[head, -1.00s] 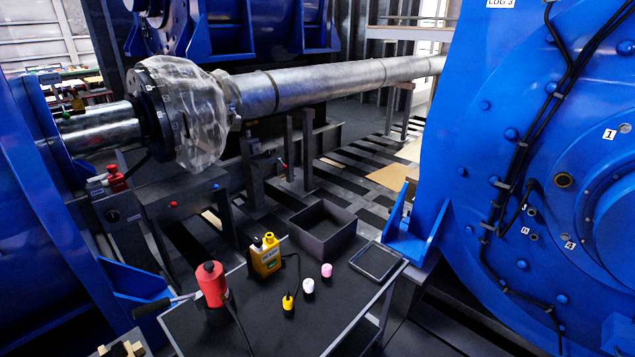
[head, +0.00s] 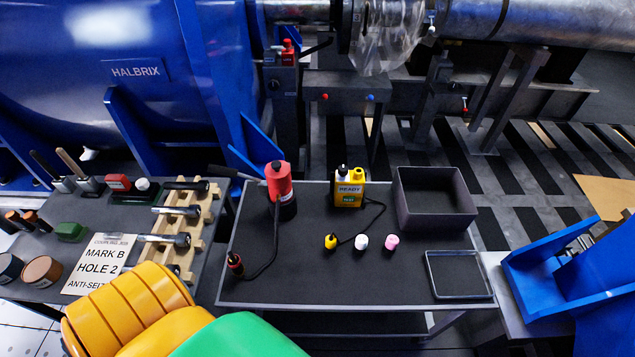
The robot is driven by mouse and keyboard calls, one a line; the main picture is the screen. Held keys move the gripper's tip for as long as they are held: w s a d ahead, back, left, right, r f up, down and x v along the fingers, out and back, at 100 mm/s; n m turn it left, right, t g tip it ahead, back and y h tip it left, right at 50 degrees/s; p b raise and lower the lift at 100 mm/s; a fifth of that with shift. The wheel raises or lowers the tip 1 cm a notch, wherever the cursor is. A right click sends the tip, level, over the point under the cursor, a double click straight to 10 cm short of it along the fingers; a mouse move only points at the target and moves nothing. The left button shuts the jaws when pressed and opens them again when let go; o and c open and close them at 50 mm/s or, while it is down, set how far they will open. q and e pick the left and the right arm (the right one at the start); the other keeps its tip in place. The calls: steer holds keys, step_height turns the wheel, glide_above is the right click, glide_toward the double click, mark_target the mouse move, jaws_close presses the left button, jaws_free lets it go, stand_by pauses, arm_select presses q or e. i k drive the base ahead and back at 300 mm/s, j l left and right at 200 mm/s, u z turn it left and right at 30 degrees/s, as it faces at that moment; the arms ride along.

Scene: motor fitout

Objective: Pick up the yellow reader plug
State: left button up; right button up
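The yellow reader plug (head: 331,241) is a small yellow piece with a dark tip, resting on the dark top of the grey cart (head: 300,285) in the head view. A thin black cable runs from near it to the yellow reader (head: 350,187), which stands upright behind it with a READY label. A white piece (head: 361,242) and a pink piece (head: 392,242) of similar size stand to its right, apart from it. Neither of my grippers shows in this view.
A red tool (head: 278,181) with a cabled end (head: 235,263) stands left. An open dark bin (head: 433,198) and a shallow tray (head: 459,274) are right. A left table (head: 80,222) holds a wooden rack (head: 185,225) and a card (head: 100,262). The cart's front middle is clear.

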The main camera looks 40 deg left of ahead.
mark_target(331, 243)
steer(key=i+l+u, duration=0.15)
steer(key=l+u, duration=1.25)
steer(key=k+l+u, duration=0.1)
steer(key=l+u, duration=0.35)
steer(key=l, duration=0.1)
